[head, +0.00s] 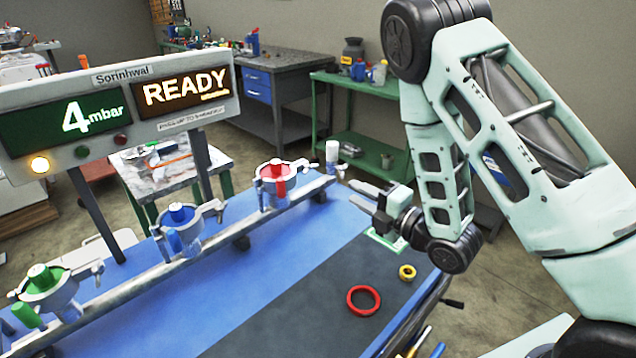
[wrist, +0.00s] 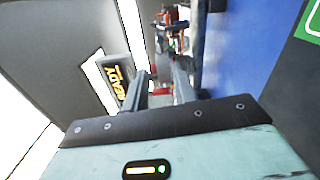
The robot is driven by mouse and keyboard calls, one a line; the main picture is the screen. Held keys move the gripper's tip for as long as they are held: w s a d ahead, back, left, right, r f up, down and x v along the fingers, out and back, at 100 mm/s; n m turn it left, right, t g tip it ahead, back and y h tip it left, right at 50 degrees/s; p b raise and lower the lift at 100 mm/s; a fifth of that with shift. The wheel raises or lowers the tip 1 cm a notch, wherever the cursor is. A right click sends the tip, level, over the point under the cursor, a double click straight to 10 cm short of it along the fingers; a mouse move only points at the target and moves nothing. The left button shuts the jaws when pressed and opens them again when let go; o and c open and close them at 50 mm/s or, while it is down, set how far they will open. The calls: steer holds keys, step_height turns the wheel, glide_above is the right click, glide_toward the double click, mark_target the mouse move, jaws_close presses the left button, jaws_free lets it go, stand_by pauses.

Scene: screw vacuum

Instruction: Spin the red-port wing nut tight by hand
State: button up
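The red port (head: 276,185) is a metal clamp ring around a red stub, at the far right end of the grey rail in the head view. Its wing nut is too small to make out clearly. My gripper (head: 363,199) is to the right of the red port, apart from it, with its fingers toward the rail. In the wrist view, my gripper's two fingers (wrist: 160,80) stand apart with nothing held. A small red patch shows between them, perhaps the red port.
The blue port (head: 180,230) and green port (head: 47,287) sit further left on the rail (head: 120,272). A display panel (head: 115,105) reads "4 mbar" and "READY". A red ring (head: 363,313) and a yellow ring (head: 407,272) lie on the dark mat. The blue bench top is mostly clear.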

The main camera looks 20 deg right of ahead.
mark_target(309, 168)
steer(key=p+x, duration=0.2)
steer(key=x, duration=1.1)
steer(key=shift+s, duration=0.1)
jaws_close()
